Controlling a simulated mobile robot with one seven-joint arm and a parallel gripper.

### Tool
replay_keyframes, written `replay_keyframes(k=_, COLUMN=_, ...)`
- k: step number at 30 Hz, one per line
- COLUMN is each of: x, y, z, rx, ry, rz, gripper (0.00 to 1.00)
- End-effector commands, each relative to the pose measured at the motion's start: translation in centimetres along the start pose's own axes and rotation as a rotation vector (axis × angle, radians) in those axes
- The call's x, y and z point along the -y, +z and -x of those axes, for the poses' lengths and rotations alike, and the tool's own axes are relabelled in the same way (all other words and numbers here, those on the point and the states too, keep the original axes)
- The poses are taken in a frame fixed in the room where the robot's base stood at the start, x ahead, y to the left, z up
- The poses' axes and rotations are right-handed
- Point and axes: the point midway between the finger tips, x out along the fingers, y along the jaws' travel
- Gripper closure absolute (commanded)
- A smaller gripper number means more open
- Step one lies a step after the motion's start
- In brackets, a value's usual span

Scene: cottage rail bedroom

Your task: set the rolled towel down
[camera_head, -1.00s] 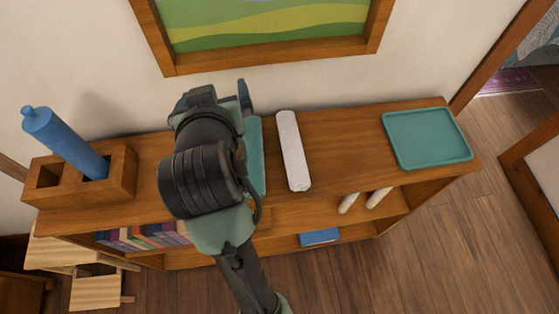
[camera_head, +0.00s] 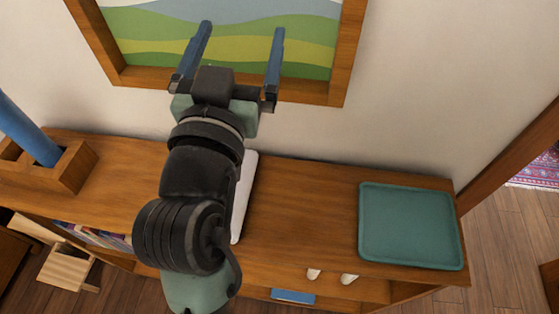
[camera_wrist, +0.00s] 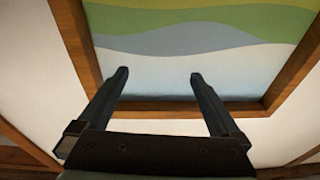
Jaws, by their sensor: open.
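My gripper (camera_head: 240,35) is open and empty. It is raised above the shelf, in front of the framed picture, with its fingers pointing up in the head view. In the wrist view my gripper (camera_wrist: 158,75) shows two fingers wide apart with nothing between them. The roll is not in the wrist view. Part of the shelf top behind my arm is hidden.
A teal tray (camera_head: 410,225) lies empty at the shelf's right end. A wooden holder (camera_head: 75,168) with a blue cylinder (camera_head: 28,130) stands at the left. The framed picture (camera_head: 330,50) hangs behind. The shelf top (camera_head: 305,205) is clear between roll and tray.

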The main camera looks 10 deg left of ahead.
Motion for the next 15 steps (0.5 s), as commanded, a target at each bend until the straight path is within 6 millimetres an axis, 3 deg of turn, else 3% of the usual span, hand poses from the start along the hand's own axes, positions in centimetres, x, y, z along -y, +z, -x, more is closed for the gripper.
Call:
replay_keyframes(k=1, x=1.4, y=5.2, z=1.3, rx=0.093, ry=-0.002, rz=0.017, gripper=0.00)
replay_keyframes(k=6, x=4.0, y=19.3, z=8.1, rx=0.344, ry=0.031, rz=0.106, gripper=0.00)
replay_keyframes(k=10, x=4.5, y=26.4, z=14.2, rx=0.459, ry=0.052, rz=0.191, gripper=0.00)
replay_keyframes(k=12, x=4.5, y=28.6, z=16.8, rx=0.492, ry=0.060, rz=0.226, gripper=0.00)
replay_keyframes(k=15, x=4.3, y=30.4, z=19.2, rx=0.515, ry=0.066, rz=0.261, gripper=0.00)
